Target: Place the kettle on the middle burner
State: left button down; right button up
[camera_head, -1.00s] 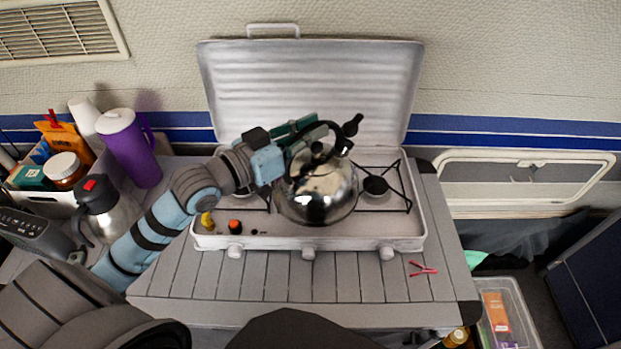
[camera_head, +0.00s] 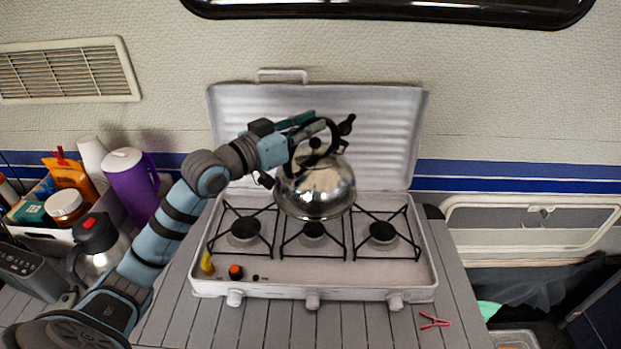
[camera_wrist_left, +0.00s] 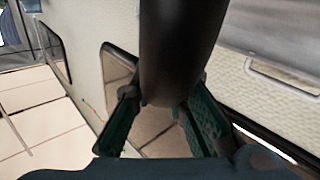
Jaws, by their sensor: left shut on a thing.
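The shiny metal kettle (camera_head: 317,188) with a black handle hangs in my left gripper (camera_head: 300,138) above the stove. My left gripper is shut on the kettle's black handle (camera_wrist_left: 180,50), which stands between the green fingers in the left wrist view. The white camping stove (camera_head: 270,282) has three burners in a row. The kettle's bottom appears just above and behind the middle burner (camera_head: 313,230) in the head view, and the gap below it is hard to judge. The left burner (camera_head: 245,229) and right burner (camera_head: 382,231) are bare. My right gripper is not in view.
The open stove lid (camera_head: 390,130) stands upright behind the burners. A yellow thing (camera_head: 207,262) and an orange-black knob-like thing (camera_head: 236,271) lie at the stove's front left. A purple bottle (camera_head: 130,185) and a steel jug (camera_head: 98,245) stand left. A red peg (camera_head: 434,320) lies front right.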

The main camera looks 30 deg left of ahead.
aim_at(309, 168)
pick_arm(q)
notch_tip(309, 168, down, 10)
jog(key=shift+f+b, duration=0.2)
jog(key=shift+b, duration=0.9)
jog(key=c, duration=1.6)
grip_release()
jog(key=shift+s, duration=0.1)
